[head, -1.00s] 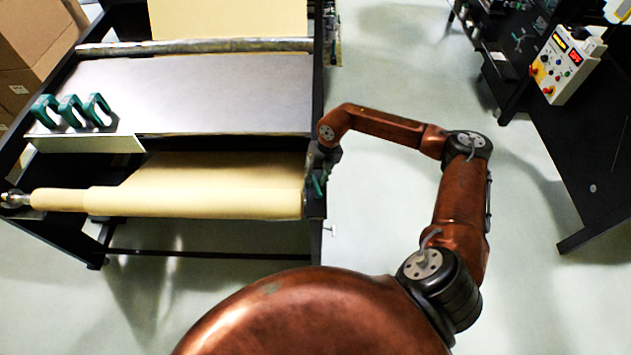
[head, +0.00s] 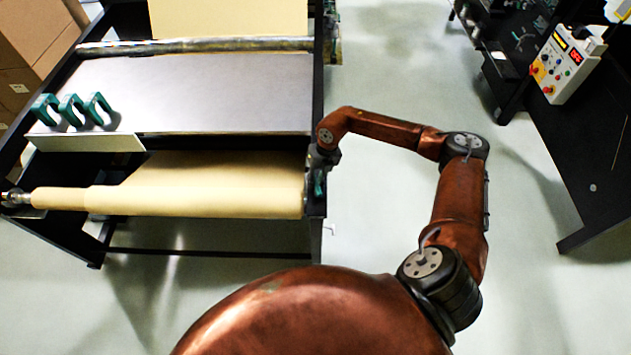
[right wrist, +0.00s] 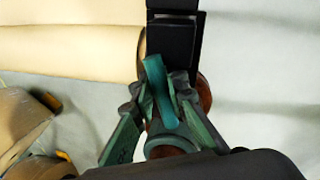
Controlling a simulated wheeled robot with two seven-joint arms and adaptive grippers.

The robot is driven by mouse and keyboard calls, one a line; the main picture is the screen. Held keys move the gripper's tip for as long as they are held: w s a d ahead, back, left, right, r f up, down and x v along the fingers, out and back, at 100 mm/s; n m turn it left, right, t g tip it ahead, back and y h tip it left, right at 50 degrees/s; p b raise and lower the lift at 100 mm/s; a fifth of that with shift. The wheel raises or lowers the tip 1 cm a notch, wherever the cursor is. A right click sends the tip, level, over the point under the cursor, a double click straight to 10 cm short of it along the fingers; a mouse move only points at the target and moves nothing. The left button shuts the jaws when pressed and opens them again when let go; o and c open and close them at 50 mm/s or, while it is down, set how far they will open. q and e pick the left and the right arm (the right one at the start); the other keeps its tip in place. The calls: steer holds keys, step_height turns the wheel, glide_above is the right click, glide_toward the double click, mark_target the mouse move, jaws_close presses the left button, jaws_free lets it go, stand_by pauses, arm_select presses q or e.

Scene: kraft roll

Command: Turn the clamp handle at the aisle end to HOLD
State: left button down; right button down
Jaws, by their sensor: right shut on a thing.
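The kraft roll (head: 195,202) lies across the front of the black stand, its paper running up and back. At its right end, on the aisle side, is the clamp handle, a teal-green lever (right wrist: 158,88) seen in the right wrist view. My right gripper (head: 319,178) is at this end of the roll, small and partly hidden in the head view. In the right wrist view its dark green fingers (right wrist: 162,98) are shut on the handle, one on each side. The handle stands nearly upright there, leaning slightly. No HOLD marking is readable. My left gripper is out of view.
Several green clamp-like pieces (head: 72,109) stand on the left of the grey table top (head: 220,92). A control box (head: 566,66) sits on a black bench (head: 590,140) at right. The floor between stand and bench is clear apart from my arm.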

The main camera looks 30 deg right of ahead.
steer(key=shift+s+d+m+t, duration=0.1)
steer(key=shift+d+m+t, duration=0.1)
steer(key=shift+m, duration=0.7)
steer(key=shift+s+d+m+t, duration=0.1)
steer(key=shift+d+m, duration=0.05)
steer(key=shift+m, duration=0.75)
steer(key=c, duration=1.9)
jaws_free()
steer(key=shift+c, duration=0.2)
steer(key=v, duration=1.2)
